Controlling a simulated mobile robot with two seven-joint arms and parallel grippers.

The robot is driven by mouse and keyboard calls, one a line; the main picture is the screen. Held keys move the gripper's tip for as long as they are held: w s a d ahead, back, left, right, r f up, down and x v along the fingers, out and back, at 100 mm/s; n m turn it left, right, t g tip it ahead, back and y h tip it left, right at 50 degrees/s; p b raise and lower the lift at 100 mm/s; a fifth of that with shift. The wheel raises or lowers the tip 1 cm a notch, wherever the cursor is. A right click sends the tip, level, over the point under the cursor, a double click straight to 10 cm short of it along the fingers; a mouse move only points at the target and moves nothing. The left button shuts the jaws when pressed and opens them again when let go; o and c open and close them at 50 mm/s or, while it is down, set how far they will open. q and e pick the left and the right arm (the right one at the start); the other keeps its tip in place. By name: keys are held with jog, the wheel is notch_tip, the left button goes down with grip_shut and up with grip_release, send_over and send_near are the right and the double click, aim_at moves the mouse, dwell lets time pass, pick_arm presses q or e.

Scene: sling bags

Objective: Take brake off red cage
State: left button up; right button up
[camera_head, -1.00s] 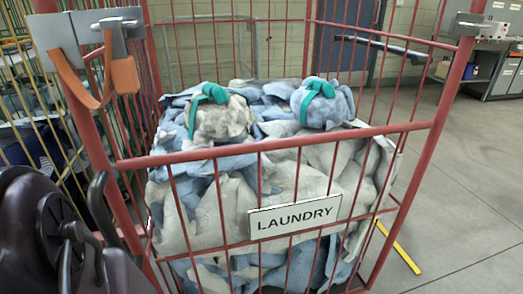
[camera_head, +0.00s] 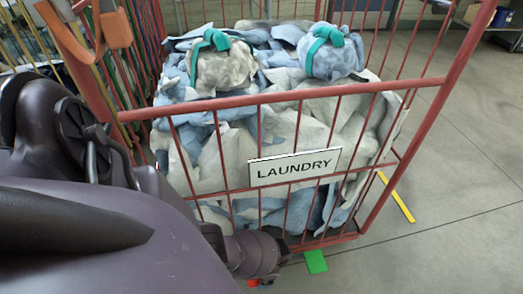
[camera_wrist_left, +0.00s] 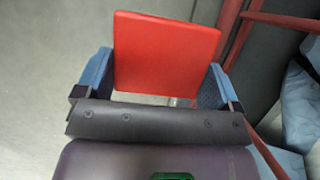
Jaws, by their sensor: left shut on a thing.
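The red cage (camera_head: 285,98) stands in front of me, filled with blue and pale laundry and bearing a LAUNDRY sign (camera_head: 294,167). My left arm reaches down to its lower front. In the left wrist view, my left gripper (camera_wrist_left: 158,78) has its blue fingers on both sides of a flat red pedal (camera_wrist_left: 165,52) and is shut on it. A little of the red pedal (camera_head: 253,283) shows low in the head view, beside my wrist. A green pedal (camera_head: 315,261) sits under the cage's front edge, right of my wrist. My right gripper is not in view.
Two bundles tied with teal bands (camera_head: 221,62) (camera_head: 331,52) lie on the laundry. An orange strap (camera_head: 72,40) hangs at the cage's top left corner. A yellow floor line (camera_head: 396,198) runs at right, where the grey floor is clear.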

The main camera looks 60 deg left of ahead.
pick_arm(q)
jog(key=shift+w+r, duration=0.1)
jog(key=shift+r, duration=0.3)
jog(key=shift+w+d+r+p, duration=0.1)
jog(key=shift+w+r+p, duration=0.15)
jog(key=shift+r+p, duration=0.3)
jog(key=shift+w+d+r, duration=0.1)
jog(key=shift+w+r, duration=0.15)
jog(key=shift+r, duration=0.2)
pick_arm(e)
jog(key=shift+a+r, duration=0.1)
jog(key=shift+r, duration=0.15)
pick_arm(q)
jog(key=shift+w+d+r, duration=0.1)
jog(key=shift+w, duration=0.1)
jog(key=o, duration=0.9)
jog(key=shift+o, duration=0.6)
jog(key=shift+s, duration=0.2)
